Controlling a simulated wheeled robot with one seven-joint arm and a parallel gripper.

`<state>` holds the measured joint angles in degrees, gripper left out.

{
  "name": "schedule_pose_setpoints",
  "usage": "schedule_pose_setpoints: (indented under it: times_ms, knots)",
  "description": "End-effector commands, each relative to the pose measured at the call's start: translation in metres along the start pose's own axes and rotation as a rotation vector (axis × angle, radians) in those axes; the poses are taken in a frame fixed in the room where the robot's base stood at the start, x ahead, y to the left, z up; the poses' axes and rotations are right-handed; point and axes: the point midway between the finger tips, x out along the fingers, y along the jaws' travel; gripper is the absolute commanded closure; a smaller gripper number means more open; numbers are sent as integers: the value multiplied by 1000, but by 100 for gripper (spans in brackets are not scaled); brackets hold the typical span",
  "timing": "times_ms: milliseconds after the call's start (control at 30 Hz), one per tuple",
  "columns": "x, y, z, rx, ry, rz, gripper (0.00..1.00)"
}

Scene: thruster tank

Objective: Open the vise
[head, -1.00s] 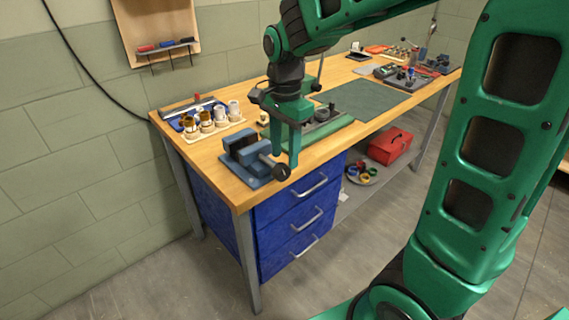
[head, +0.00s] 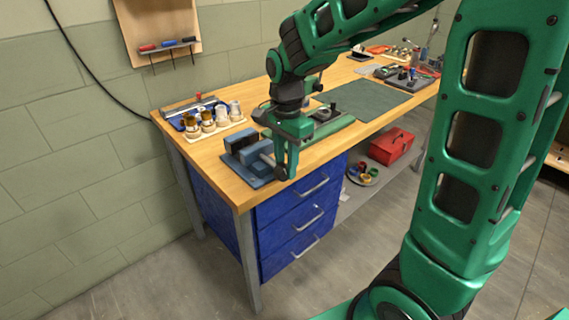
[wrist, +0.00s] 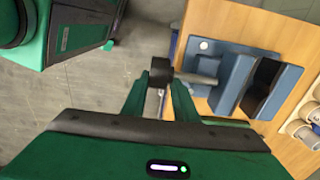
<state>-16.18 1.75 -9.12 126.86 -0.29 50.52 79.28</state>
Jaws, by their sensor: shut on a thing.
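The blue vise (head: 241,148) sits at the near left corner of the wooden workbench. In the wrist view the vise (wrist: 236,78) shows a dark gap between its two jaw blocks. A grey screw runs from it to a dark round hub (wrist: 161,71), with a thin silver handle bar (wrist: 161,103) below the hub. The hub (head: 281,173) also shows in the head view at the bench's front edge. My gripper (wrist: 160,88) is shut on the vise handle, its fingers on either side of it. My gripper (head: 286,170) partly hides the handle in the head view.
Several cups (head: 207,119) stand in a holder behind the vise. A green mat (head: 365,98) lies further along the bench. Blue drawers (head: 295,215) are below the vise. A red toolbox (head: 391,145) rests on the lower shelf. The floor in front is clear.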

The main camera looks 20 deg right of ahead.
Motion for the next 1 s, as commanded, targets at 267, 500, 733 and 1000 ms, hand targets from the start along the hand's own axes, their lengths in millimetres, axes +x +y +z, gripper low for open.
schedule_pose_setpoints:
  times_ms: [267,500,733,1000]
  knots:
    - [0,2,3,2,56,8,96]
    - [0,3,8,-1,200,10,96]
    - [-1,3,13,-7,396,12,96]
    - [0,4,19,-10,651,16,96]
